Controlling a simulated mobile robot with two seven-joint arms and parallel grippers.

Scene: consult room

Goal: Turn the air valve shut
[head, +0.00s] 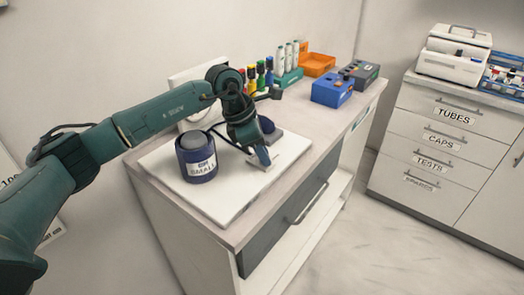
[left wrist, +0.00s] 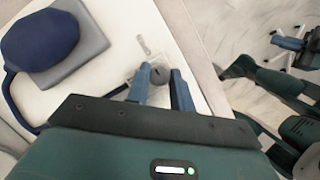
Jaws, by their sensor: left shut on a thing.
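The air valve's small dark knob (left wrist: 158,75) sits on a clear block at the edge of the white board in the left wrist view. My left gripper (left wrist: 160,76) has its blue fingers closed around this knob. In the head view my left gripper (head: 262,156) points down at the front right of the white board (head: 232,214), and its fingers mostly hide the knob. A navy bulb (left wrist: 40,38) rests on a grey pad (left wrist: 82,55), with a dark tube running from it. Part of my right gripper (left wrist: 290,42) shows at the right edge of the left wrist view.
A navy cuff roll (head: 197,165) labelled SMALL stands on the board, left of my gripper. Colored bottles (head: 260,76), an orange tray (head: 317,64) and a blue box (head: 332,90) stand farther back. A drawer cabinet (head: 440,130) stands at right, across open floor.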

